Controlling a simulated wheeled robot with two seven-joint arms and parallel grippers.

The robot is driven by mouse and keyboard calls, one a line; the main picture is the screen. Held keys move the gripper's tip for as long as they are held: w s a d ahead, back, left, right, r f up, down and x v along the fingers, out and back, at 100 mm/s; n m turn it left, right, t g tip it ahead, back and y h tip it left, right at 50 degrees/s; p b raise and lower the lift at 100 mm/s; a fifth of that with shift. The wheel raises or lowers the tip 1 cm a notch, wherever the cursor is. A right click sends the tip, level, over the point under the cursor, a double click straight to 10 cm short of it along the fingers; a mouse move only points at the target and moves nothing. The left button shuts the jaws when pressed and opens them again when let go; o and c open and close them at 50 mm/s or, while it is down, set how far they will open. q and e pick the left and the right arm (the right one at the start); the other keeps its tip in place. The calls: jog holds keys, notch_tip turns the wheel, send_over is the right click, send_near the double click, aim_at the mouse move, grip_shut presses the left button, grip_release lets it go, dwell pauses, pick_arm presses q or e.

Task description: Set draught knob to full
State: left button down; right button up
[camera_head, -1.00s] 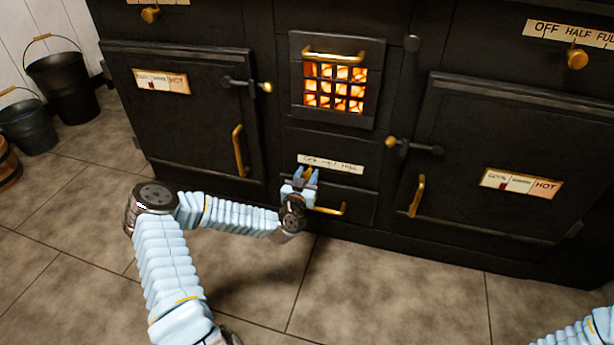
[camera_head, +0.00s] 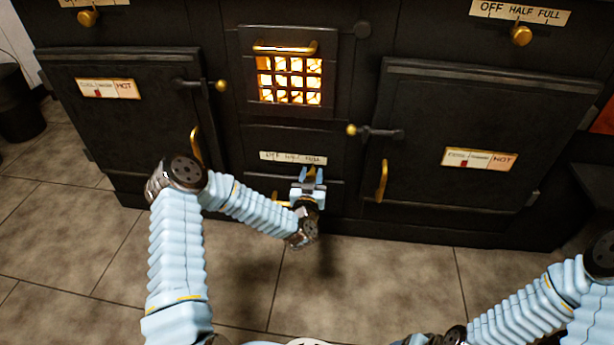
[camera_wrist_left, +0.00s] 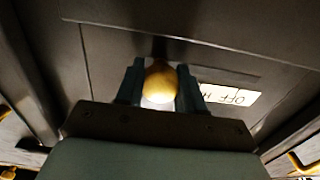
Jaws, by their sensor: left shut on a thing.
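The draught knob (camera_wrist_left: 159,82) is a round brass knob on the dark stove front. In the left wrist view it sits between the two fingers of my left gripper (camera_wrist_left: 160,88), which is shut on it. In the head view my left gripper (camera_head: 312,176) is at the lower middle panel, below the right end, the FULL end, of the draught label (camera_head: 293,157), which reads OFF, HALF, FULL. The fingers mostly hide the knob there. My right arm shows at the lower right, but its jaws are not in view.
The barred fire grate (camera_head: 290,80) glows above the panel. Oven doors with brass handles stand to the left (camera_head: 196,146) and right (camera_head: 382,181) of it. Another brass knob (camera_head: 521,36) sits under a label at the upper right. The tiled floor (camera_head: 350,285) in front is clear.

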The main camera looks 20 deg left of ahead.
pick_arm(q)
jog(key=c, duration=0.7)
grip_release()
jog(key=shift+w+d+r, duration=0.1)
jog(key=shift+d+r, duration=0.1)
jog(key=shift+d, duration=0.15)
jog(key=shift+c, duration=0.2)
jog(key=shift+a+f, duration=0.1)
jog(key=p+v, duration=0.1)
jog(key=v, duration=1.3)
